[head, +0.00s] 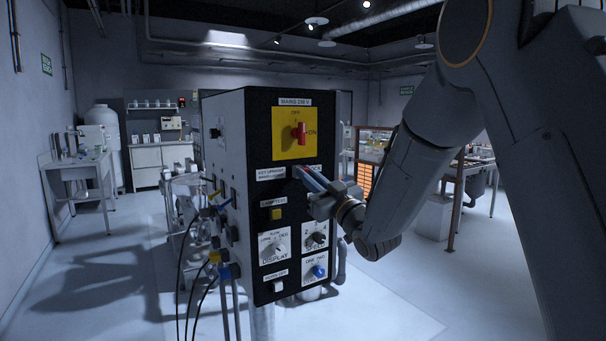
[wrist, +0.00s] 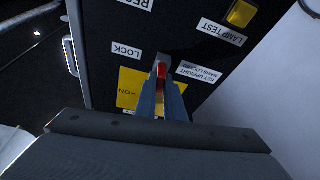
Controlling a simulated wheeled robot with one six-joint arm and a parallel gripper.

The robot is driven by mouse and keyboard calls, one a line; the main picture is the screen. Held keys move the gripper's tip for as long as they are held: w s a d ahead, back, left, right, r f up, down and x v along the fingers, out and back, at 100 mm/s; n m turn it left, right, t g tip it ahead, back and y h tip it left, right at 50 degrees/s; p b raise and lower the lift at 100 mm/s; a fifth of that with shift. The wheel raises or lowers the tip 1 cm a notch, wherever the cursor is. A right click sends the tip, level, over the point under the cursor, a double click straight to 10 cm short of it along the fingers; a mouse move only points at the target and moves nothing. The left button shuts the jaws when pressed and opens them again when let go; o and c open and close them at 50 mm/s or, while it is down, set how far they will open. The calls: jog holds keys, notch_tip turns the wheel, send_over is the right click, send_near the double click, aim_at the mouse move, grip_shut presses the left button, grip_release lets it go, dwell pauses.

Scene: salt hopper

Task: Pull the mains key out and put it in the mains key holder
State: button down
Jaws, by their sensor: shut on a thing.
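My gripper (head: 304,178) is at the black front panel of the control cabinet (head: 258,215), just below the yellow mains switch plate. In the wrist view my two blue fingers (wrist: 161,84) are shut on a small red piece, which I take to be the mains key (wrist: 161,70). It sits between the label "LOCK" (wrist: 127,50) and the label "KEY UPRIGHT MAINS LOCKED" (wrist: 199,72). The fingers hide most of the key and its lock, so I cannot tell how deep it sits. I cannot make out the mains key holder.
The red mains switch (head: 299,133) stands out from its yellow plate above my gripper, pointing up or nearly so. Below are a yellow lamp test button (head: 277,214) and several knobs, such as the display knob (head: 274,248). Cables hang at the cabinet's left side.

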aim_at(307, 169)
jog(key=shift+s, duration=0.1)
jog(key=shift+s+d, duration=0.65)
jog(key=shift+s, duration=0.3)
jog(key=shift+s+d, duration=0.65)
jog(key=shift+s, duration=0.3)
